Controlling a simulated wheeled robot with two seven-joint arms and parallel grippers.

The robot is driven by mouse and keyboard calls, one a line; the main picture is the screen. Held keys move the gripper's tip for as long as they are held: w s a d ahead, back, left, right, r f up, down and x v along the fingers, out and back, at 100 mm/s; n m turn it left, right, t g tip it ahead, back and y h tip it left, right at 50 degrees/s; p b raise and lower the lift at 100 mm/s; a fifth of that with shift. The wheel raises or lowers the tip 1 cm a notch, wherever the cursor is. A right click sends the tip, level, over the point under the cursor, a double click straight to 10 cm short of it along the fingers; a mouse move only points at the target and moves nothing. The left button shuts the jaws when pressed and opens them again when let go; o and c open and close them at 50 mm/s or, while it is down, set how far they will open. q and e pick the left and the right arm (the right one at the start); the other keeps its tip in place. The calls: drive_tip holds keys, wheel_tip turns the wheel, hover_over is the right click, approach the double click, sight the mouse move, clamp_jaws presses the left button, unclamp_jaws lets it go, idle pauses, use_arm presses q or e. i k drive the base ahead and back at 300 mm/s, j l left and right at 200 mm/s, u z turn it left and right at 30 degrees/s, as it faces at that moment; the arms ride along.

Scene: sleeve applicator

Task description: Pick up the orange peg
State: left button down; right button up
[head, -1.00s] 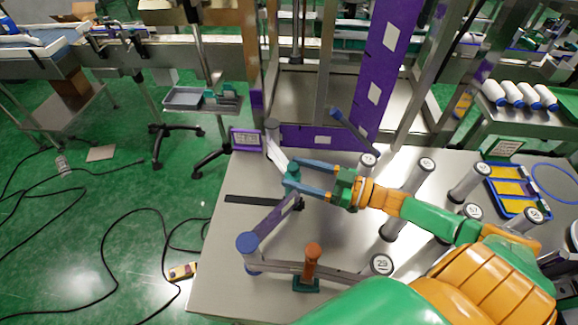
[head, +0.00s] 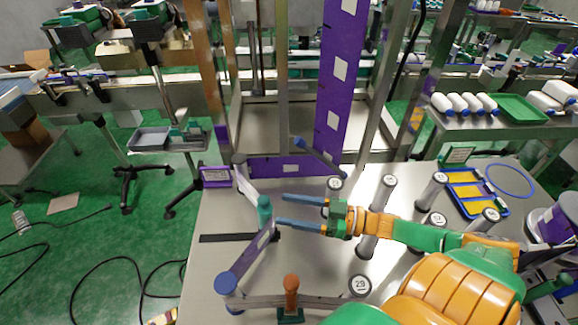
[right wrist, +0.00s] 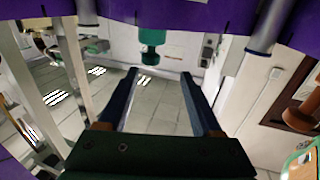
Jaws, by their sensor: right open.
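The orange peg (head: 291,290) stands upright on a small green base at the front of the steel table, beside a grey bar. What looks like the same peg shows brownish orange at the right edge of the right wrist view (right wrist: 302,110). My right gripper (head: 283,210) is open and empty, farther back on the table than the orange peg. Its fingers point left toward a teal peg (head: 264,209), with a small gap before it. The teal peg also shows beyond the open fingers (right wrist: 160,76) in the right wrist view (right wrist: 152,45). My left gripper is not in view.
A blue-capped post (head: 226,284) stands left of the orange peg. Several grey white-topped posts, one marked 29 (head: 360,286), stand to the right. A purple frame (head: 340,80) rises behind. A blue tray with yellow panels (head: 475,192) lies at the right.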

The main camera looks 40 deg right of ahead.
sight(291, 283)
drive_tip(key=k+j, duration=0.15)
drive_tip(key=k, duration=0.35)
drive_tip(key=k+j, duration=0.15)
drive_tip(key=k, duration=0.35)
drive_tip(key=k+j, duration=0.15)
drive_tip(key=k, duration=0.3)
